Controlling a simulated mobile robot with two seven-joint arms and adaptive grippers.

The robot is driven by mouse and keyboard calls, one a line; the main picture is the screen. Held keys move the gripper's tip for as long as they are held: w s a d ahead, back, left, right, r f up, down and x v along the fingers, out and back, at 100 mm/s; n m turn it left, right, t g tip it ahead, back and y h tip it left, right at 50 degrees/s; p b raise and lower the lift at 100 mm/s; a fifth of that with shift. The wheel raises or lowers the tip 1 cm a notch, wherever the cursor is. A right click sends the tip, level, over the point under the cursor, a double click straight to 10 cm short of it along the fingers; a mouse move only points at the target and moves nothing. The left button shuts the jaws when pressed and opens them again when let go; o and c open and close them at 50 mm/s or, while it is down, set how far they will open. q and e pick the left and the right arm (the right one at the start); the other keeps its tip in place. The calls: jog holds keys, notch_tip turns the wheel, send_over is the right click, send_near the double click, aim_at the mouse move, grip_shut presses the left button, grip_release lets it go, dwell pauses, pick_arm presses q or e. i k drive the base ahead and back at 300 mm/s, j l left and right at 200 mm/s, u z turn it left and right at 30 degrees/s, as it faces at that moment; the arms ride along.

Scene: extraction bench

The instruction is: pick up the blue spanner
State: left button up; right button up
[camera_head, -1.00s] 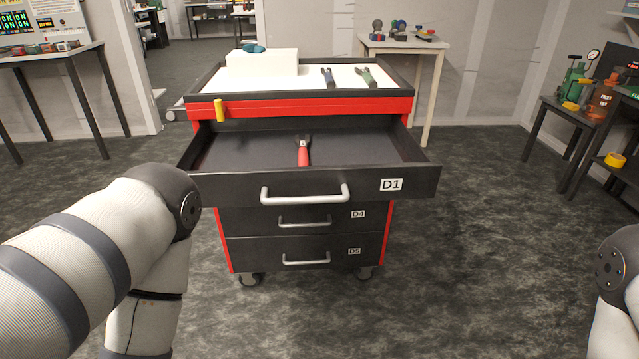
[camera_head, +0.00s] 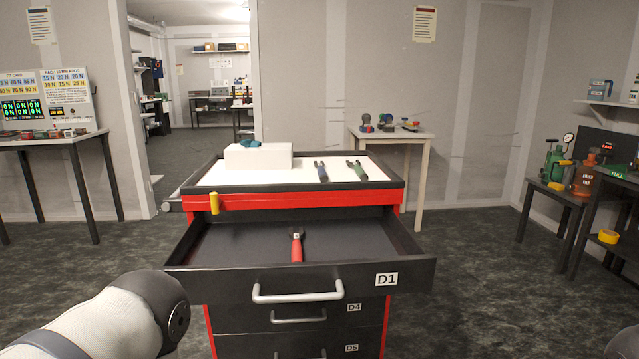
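A tool with a dark blue handle (camera_head: 322,172), which looks like the blue spanner, lies on the white top of the tool cart (camera_head: 394,185). A third tool with a red handle (camera_head: 297,249) lies inside the open drawer D1 (camera_head: 226,285). My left arm shows at the lower left, in front of the cart, but its gripper is out of the frame. My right gripper is not in view either.
A white box (camera_head: 258,157) with a teal item (camera_head: 249,143) on it fills the cart top's left. Drawer D1 juts out toward me; drawers D4 and D5 look shut. Tables stand left, behind and right. A yellow object (camera_head: 213,204) sits at the cart's front left edge.

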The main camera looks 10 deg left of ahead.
aim_at(322, 176)
jog(key=i+l+z, duration=0.55)
jog(key=i+l, duration=0.25)
jog(key=i, duration=0.25)
jog(key=i+l, duration=0.25)
jog(key=i, duration=0.2)
jog(key=i+l+z, duration=0.1)
jog(key=i+l, duration=0.2)
jog(key=i, duration=0.2)
jog(key=i+l, duration=0.2)
jog(key=i, duration=0.3)
jog(key=i+u, duration=0.3)
jog(key=u, duration=0.2)
jog(key=i+l+u, duration=0.15)
jog(key=i+u, duration=0.15)
jog(key=u, duration=0.2)
jog(key=i+l+u, duration=0.25)
jog(key=u, duration=0.2)
jog(key=i+l+u, duration=0.3)
jog(key=u, duration=0.2)
jog(key=i+l+u, duration=0.15)
jog(key=l+u, duration=0.35)
jog(key=i+l+u, duration=0.1)
jog(key=l+u, duration=0.75)
jog(key=u, duration=0.15)
